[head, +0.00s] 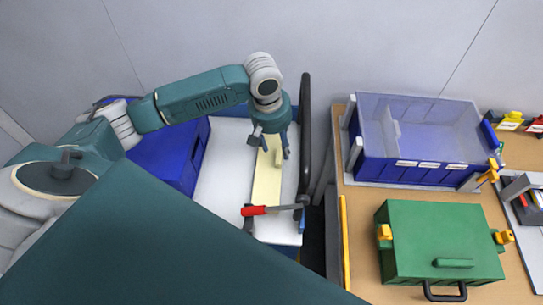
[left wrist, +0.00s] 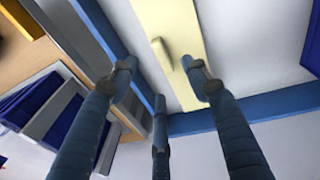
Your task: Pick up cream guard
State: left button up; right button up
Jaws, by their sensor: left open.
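The cream guard (head: 267,186) is a long flat cream strip with a small raised handle, lying on the white top of a cart (head: 225,180). My left gripper (head: 271,148) points down over the far part of the guard, its fingers open and empty. In the left wrist view the guard (left wrist: 185,22) and its handle (left wrist: 161,53) lie beyond the spread fingers (left wrist: 160,78). The fingers look apart from the handle; the exact gap cannot be told. In the head view the gripper hides the guard's far end. My right gripper is not in view.
A red-handled clamp (head: 256,210) lies across the guard's near end. A black rail (head: 304,140) runs along the cart's right edge, and a blue bin (head: 190,160) stands at left. The right bench holds a blue crate (head: 425,175) and a green case (head: 440,240).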

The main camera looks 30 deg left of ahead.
aim_at(280, 156)
pick_arm(q)
jog(key=shift+w+f, duration=0.1)
jog(key=shift+f, duration=0.25)
jog(key=f, duration=0.1)
jog(key=f+p, duration=0.1)
jog(key=f, duration=0.2)
jog(key=shift+w+d+f, duration=0.15)
jog(key=shift+w, duration=0.15)
jog(key=shift+f, duration=0.3)
jog(key=shift+c, duration=1.2)
jog(key=c, duration=0.8)
grip_shut()
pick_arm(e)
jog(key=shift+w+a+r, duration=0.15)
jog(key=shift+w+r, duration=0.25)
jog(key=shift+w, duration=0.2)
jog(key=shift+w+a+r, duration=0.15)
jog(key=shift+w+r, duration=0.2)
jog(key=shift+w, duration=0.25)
